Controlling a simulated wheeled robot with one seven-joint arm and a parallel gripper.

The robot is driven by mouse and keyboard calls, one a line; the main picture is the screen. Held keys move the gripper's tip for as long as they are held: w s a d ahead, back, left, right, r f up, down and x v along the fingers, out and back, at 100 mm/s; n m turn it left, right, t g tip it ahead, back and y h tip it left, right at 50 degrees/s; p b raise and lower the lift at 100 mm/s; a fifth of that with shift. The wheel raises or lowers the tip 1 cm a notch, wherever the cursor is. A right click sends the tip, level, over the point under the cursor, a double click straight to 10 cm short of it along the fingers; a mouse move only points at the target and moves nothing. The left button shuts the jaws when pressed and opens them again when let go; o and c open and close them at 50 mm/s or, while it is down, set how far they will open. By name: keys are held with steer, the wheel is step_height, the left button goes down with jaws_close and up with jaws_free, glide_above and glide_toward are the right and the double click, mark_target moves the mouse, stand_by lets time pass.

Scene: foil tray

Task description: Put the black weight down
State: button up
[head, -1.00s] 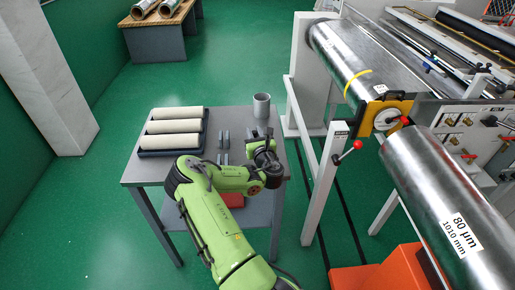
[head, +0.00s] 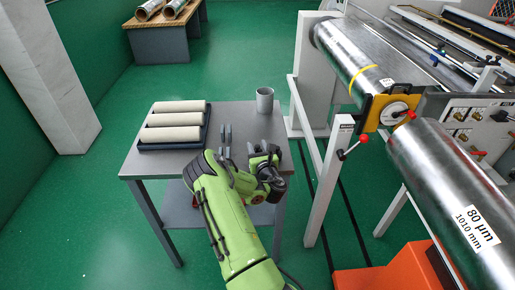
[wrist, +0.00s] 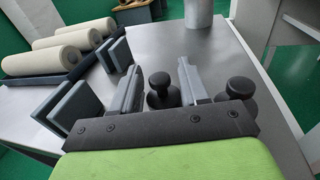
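Two black knobbed weights show in the wrist view. One black weight (wrist: 161,92) is between the two grey fingers of my gripper (wrist: 158,84), with both fingers seeming to touch its sides. The other black weight (wrist: 240,98) stands just right of the right finger. The black plate of my wrist hides the lower front of both, so I cannot tell how high the gripped weight is above the table. In the head view my gripper (head: 266,160) is over the right near part of the grey table (head: 135,167); the weights are hard to separate from it there.
A dark tray (head: 172,145) with several cream rolls (head: 175,119) lies at the left. Upright blue-grey plates (wrist: 70,108) stand in pairs left of my gripper. A grey cup (head: 264,100) stands at the back right. A machine with steel rollers (head: 440,180) is right of the table.

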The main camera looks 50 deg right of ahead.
steer(key=shift+o, duration=0.4)
steer(key=shift+r, duration=0.15)
steer(key=shift+s+a, duration=0.15)
steer(key=shift+s, duration=0.15)
steer(key=b+v, duration=0.5)
steer(key=v, duration=0.6)
steer(key=w+a+r+m+g+h, duration=0.1)
steer(key=w+a+r+m+g, duration=0.25)
steer(key=r+m, duration=0.85)
steer(key=s+a+r+m+g+y, duration=0.1)
steer(key=s+a+m+y, duration=0.1)
steer(key=a+m+y, duration=0.65)
steer(key=s+a+r+m+g+y, duration=0.15)
steer(key=a+m, duration=0.45)
steer(key=a, duration=0.8)
steer(key=s+a+m+g+y, duration=0.1)
steer(key=s+a+m+g, duration=0.1)
steer(key=s+a, duration=0.8)
steer(key=s, duration=0.2)
steer(key=shift+s+y+p, duration=0.3)
steer(key=shift+s+y, duration=0.05)
steer(key=shift+y, duration=0.05)
